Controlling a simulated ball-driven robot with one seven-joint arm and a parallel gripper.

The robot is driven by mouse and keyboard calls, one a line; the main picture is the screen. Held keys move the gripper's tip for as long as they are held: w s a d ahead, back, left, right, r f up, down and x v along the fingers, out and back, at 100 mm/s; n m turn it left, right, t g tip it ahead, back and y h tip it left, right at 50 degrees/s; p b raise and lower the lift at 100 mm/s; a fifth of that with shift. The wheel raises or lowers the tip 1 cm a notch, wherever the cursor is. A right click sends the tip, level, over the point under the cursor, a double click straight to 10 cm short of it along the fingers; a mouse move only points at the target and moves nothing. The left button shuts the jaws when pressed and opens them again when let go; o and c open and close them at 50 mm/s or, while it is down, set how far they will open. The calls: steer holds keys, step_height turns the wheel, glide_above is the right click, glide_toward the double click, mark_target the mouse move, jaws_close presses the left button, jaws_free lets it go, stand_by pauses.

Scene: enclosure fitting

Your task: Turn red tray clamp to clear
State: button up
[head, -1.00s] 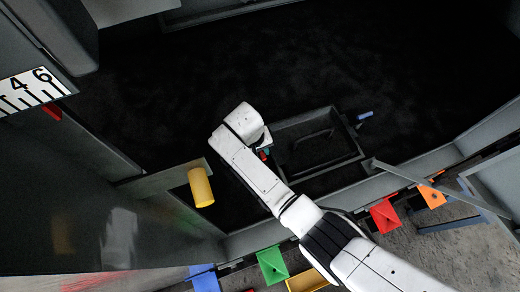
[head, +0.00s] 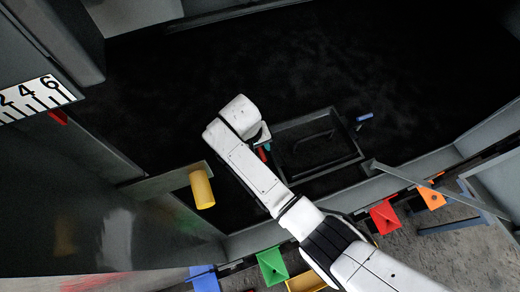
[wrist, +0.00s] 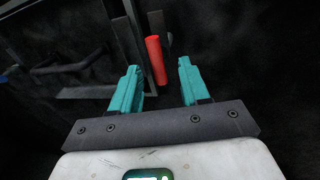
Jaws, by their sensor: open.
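The red tray clamp (wrist: 156,60) shows in the wrist view as a red bar beside a dark bracket, at the edge of the dark tray (wrist: 92,92). In the head view only a small piece of the red clamp (head: 262,154) shows next to my arm, at the left side of the tray (head: 334,112). My gripper (wrist: 157,72) has teal fingers spread apart. In the wrist view the red bar lies in the gap between the fingertips, nearer the left finger; I cannot tell whether they touch. In the head view my wrist mostly hides the gripper.
A blue handle (head: 364,117) is at the tray's right corner. A yellow cylinder (head: 202,189) stands on a grey bar at the left. Green (head: 272,267), red (head: 384,217) and orange (head: 431,197) pieces line the front wall. The black floor behind the tray is clear.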

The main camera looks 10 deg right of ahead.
step_height(320, 180, up, 7)
steer(key=a, duration=0.1)
steer(key=shift+a+f, duration=0.15)
steer(key=shift+s, duration=0.1)
stand_by(0.4)
steer(key=s+d+f+m+y, duration=0.15)
steer(key=s+d+f, duration=0.25)
steer(key=s+d, duration=0.9)
steer(key=s+d+r, duration=0.2)
steer(key=s+d, duration=0.3)
steer(key=s, duration=0.2)
steer(key=s+d+r+m, duration=0.1)
steer(key=s+d+r, duration=0.1)
steer(key=s+d, duration=0.3)
steer(key=s, duration=0.3)
steer(key=shift+s+r+t, duration=0.15)
steer(key=shift+r+t, duration=0.05)
steer(key=shift+t, duration=0.1)
steer(key=shift+y, duration=0.25)
